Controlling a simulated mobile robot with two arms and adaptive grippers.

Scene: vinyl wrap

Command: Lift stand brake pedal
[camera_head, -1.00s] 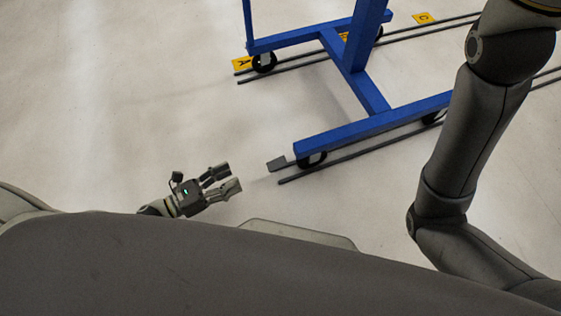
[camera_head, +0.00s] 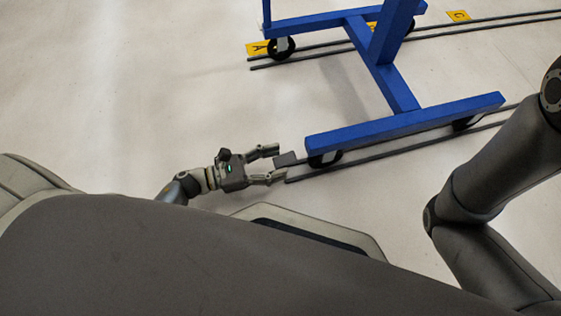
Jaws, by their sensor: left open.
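The blue stand (camera_head: 400,126) rests on black wheels at the upper right. Its brake pedal (camera_head: 286,158) is a small dark grey plate that sticks out to the left of the near front wheel, low by the floor. My left gripper (camera_head: 274,165) is open, with its two fingers pointing right. The pedal's tip is at the opening between the fingertips, one finger above it and one below it in the picture. I cannot tell whether they touch it. My right gripper is out of view; only my right arm shows at the right edge.
Dark floor rails (camera_head: 415,144) run under the stand's wheels. Yellow floor markers lettered A (camera_head: 257,48) and C (camera_head: 458,16) lie by the far rails. The pale floor to the left is clear.

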